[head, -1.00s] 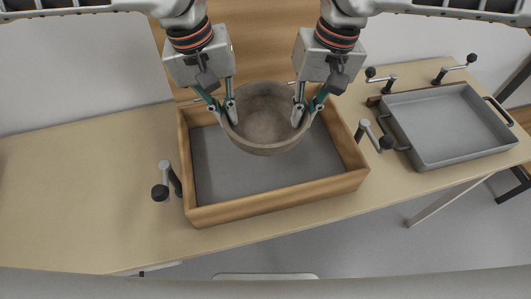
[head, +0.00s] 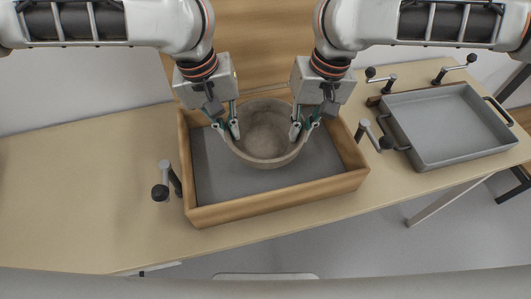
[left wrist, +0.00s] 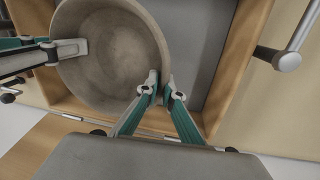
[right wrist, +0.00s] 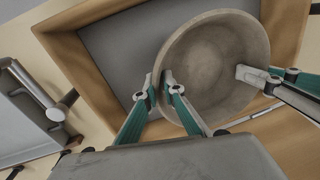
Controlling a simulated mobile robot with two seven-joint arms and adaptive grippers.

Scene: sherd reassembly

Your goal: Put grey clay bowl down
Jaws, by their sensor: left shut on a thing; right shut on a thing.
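The grey clay bowl (head: 266,138) is upright and empty, between my two grippers, inside the outline of the wooden box (head: 285,206). My left gripper (head: 229,128) is shut on its left rim, and my right gripper (head: 301,128) is shut on its right rim. The bowl also shows in the left wrist view (left wrist: 110,55) and in the right wrist view (right wrist: 212,65). The box has a grey floor (head: 240,185). I cannot tell whether the bowl's base touches that floor.
A grey metal tray (head: 450,130) with handles stands on the table at the right. Clamps with crank handles stand at the left (head: 170,180) and right (head: 372,135) of the box. The table (head: 90,190) is bare at the left.

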